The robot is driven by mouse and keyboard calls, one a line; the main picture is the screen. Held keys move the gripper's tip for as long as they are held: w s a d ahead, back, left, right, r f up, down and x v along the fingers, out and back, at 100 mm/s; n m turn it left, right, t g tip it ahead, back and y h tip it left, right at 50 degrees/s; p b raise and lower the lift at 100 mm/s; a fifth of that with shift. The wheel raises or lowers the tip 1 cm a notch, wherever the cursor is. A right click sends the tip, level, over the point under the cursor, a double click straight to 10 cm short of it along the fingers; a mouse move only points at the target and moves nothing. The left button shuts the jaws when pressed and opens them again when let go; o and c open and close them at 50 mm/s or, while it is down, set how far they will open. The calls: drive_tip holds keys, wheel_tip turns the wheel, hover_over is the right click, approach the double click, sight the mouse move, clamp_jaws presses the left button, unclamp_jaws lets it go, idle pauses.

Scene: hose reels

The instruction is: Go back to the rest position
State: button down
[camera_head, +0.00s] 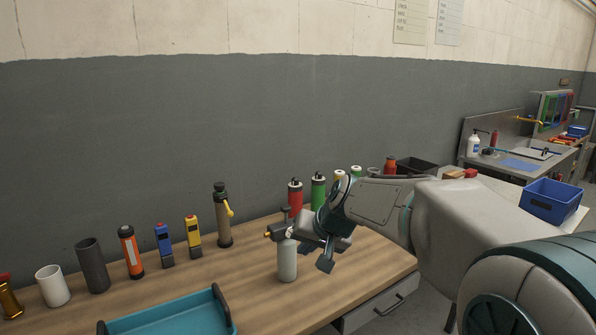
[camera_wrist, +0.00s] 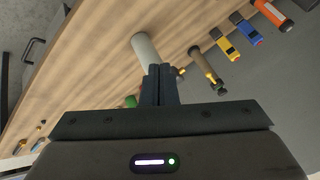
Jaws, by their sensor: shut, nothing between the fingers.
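My gripper (camera_head: 303,245) reaches in from the right over the wooden workbench (camera_head: 245,275). Its two dark fingers (camera_wrist: 160,70) are closed together in the wrist view, with nothing visible between them. A pale grey-white cylinder (camera_head: 287,265) stands upright on the bench at the gripper; it also shows just beyond the fingertips in the wrist view (camera_wrist: 144,48). The fingers cover part of it there, so I cannot tell whether they touch it. My arm is stretched out, not folded.
Behind stand a red bottle (camera_head: 295,195), a green bottle (camera_head: 318,190) and an olive flashlight-like item (camera_head: 223,220). Yellow (camera_head: 194,235), blue (camera_head: 164,245) and orange (camera_head: 131,252) tools line the left. A teal tray (camera_head: 165,316) is at the front; a blue bin (camera_head: 552,198) sits right.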

drive_tip(key=s+d+f+g+h, duration=0.1)
drive_tip(key=s+d, duration=0.3)
drive_tip(key=s, duration=0.4)
drive_tip(key=s+d+f+g+h, duration=0.1)
drive_tip(key=s+d+f, duration=0.3)
drive_tip(key=s, duration=0.5)
drive_tip(key=s+d+f+g+h, duration=0.1)
drive_tip(key=s+d+f+h, duration=0.1)
drive_tip(key=s+d, duration=0.3)
drive_tip(key=s+f, duration=0.1)
drive_tip(key=s, duration=0.2)
drive_tip(key=shift+s+f+n, duration=0.25)
drive_tip(key=shift+s+n, duration=0.05)
drive_tip(key=shift+s, duration=0.05)
drive_tip(key=shift+s, duration=0.1)
idle(0.4)
